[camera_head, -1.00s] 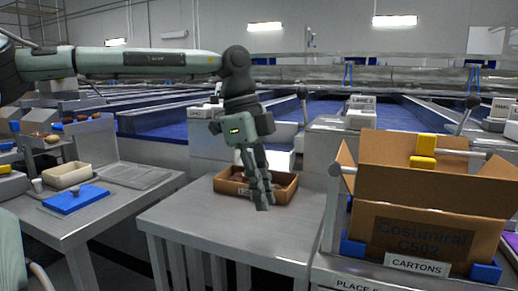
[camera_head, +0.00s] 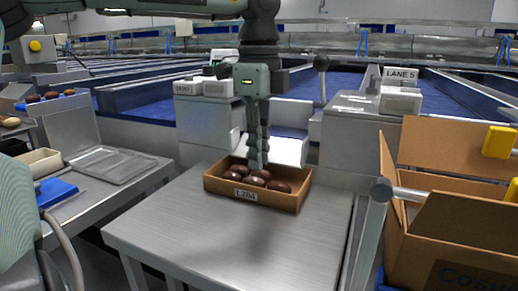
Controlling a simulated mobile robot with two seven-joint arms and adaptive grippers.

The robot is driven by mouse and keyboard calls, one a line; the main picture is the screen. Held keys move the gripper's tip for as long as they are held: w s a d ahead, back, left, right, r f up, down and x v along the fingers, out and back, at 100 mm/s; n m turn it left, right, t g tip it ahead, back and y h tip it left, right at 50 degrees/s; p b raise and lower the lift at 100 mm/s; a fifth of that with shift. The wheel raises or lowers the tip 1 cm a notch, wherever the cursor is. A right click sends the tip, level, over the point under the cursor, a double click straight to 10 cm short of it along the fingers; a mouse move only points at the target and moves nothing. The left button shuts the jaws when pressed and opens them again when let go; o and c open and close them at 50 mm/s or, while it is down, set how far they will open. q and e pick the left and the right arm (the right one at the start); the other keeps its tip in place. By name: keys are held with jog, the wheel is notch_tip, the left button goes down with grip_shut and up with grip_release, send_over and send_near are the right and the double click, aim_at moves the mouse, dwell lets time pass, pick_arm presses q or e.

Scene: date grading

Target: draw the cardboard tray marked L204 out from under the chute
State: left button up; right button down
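The cardboard tray (camera_head: 291,200) marked L204 sits on a metal table, holding several dark brown dates (camera_head: 259,176). Its label (camera_head: 246,195) faces me on the front wall. The white chute (camera_head: 288,149) is just behind and above the tray's far side. My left gripper (camera_head: 258,166) points straight down over the tray, its fingertips close to the dates and far edge. Its fingers look close together, but I see them nearly edge-on and cannot tell whether they are shut or touch anything. My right gripper is not in view.
The metal table (camera_head: 230,245) is bare in front of the tray. A large open carton (camera_head: 455,225) with yellow grips stands at the right, beside a metal rail. At left are a flat metal tray (camera_head: 110,164) and a blue board (camera_head: 52,192).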

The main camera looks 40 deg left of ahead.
aim_at(258, 189)
pick_arm(q)
jog(key=shift+f, duration=0.3)
notch_tip(258, 189, down, 6)
jog(key=shift+r, duration=0.1)
jog(key=shift+w+f, duration=0.1)
jog(key=shift+f, duration=0.65)
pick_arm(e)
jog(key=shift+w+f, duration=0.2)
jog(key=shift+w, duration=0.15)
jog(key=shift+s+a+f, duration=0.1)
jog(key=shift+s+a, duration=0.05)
pick_arm(q)
jog(key=shift+c, duration=1.3)
grip_shut()
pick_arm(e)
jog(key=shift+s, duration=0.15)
pick_arm(q)
jog(key=shift+a, duration=0.1)
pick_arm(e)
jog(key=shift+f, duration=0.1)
